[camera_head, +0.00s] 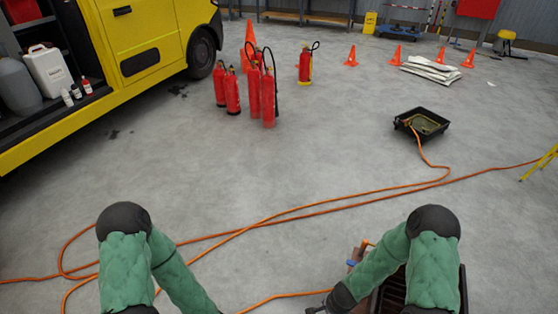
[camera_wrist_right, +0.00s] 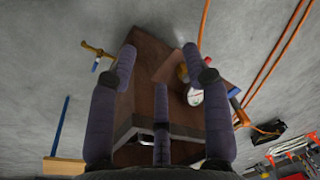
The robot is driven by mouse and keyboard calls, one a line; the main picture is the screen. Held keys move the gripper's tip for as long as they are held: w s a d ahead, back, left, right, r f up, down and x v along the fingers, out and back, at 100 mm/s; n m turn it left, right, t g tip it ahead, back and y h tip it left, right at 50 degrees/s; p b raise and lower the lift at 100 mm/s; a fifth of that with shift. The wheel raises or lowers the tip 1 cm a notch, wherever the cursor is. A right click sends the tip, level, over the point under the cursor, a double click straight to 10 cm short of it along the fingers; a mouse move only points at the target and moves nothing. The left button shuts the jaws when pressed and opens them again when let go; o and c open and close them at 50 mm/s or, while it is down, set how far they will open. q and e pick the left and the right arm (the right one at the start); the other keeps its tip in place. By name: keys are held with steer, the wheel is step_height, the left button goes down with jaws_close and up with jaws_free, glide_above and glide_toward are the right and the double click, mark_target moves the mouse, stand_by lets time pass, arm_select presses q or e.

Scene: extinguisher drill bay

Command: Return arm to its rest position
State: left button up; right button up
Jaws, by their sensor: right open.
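My two arms, in green padded sleeves, reach in from the bottom of the head view. The left arm (camera_head: 126,268) bends down and its gripper is out of the picture. The right arm (camera_head: 432,268) bends down to the left, and only a dark bit of its gripper (camera_head: 318,309) shows at the bottom edge. In the right wrist view the right gripper (camera_wrist_right: 159,62) is open, its dark padded fingers spread apart with nothing held between them. Beyond the fingers is a brown box-like thing (camera_wrist_right: 147,75); whether they touch it I cannot tell.
An orange cable (camera_head: 290,212) runs over the floor to a black tray (camera_head: 422,121). Red extinguishers (camera_head: 268,96) stand by the yellow vehicle (camera_head: 140,50). A dark slatted crate (camera_head: 393,293) is beside my right arm. A yellow-handled tool (camera_wrist_right: 97,50) shows left in the wrist view. Mid-floor is mostly clear.

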steer(key=s+a+r+n+g+y, duration=0.1)
steer(key=s+a+r+n+y, duration=0.2)
steer(key=s+a+n, duration=0.3)
steer(key=s+a, duration=0.2)
steer(key=s, duration=0.3)
steer(key=shift+a+r+n+y, duration=0.3)
steer(key=shift+a+r, duration=0.05)
